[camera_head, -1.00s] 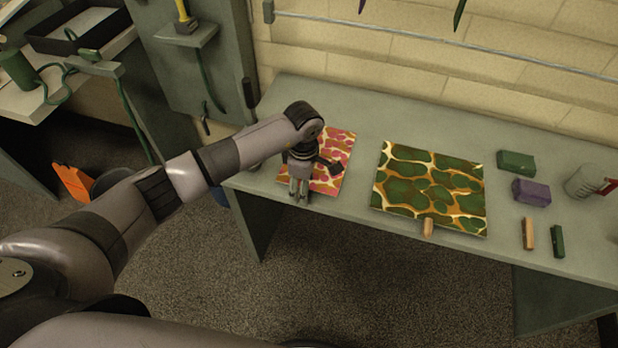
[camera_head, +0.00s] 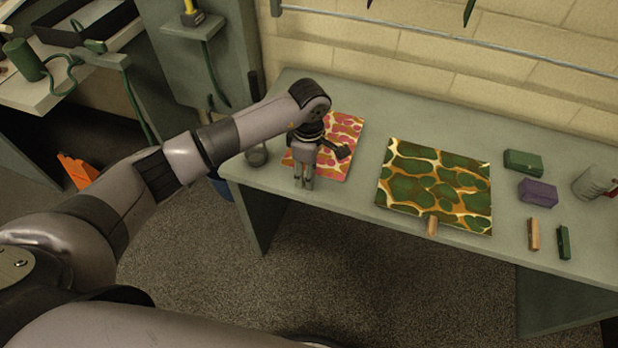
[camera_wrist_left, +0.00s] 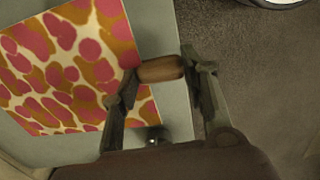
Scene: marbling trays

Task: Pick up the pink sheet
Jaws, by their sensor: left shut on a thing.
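The pink sheet (camera_head: 346,130) has a pink, orange and white marbled pattern. It is at the left end of the grey-green table, partly hidden by my left arm in the head view. It also shows at the upper left of the left wrist view (camera_wrist_left: 65,65). A short wooden peg (camera_wrist_left: 160,69) sticks out from the sheet's edge. My left gripper (camera_head: 304,185) is shut on this peg, with a finger at each end of it in the left wrist view (camera_wrist_left: 165,85). I cannot tell whether the sheet is clear of the tabletop. My right gripper is out of view.
A green marbled sheet (camera_head: 440,185) with a wooden peg (camera_head: 432,225) lies to the right. Farther right are a green block (camera_head: 523,162), a purple block (camera_head: 537,192), two small bars and a metal cup (camera_head: 592,184). A round dark object (camera_head: 257,157) stands left of the pink sheet.

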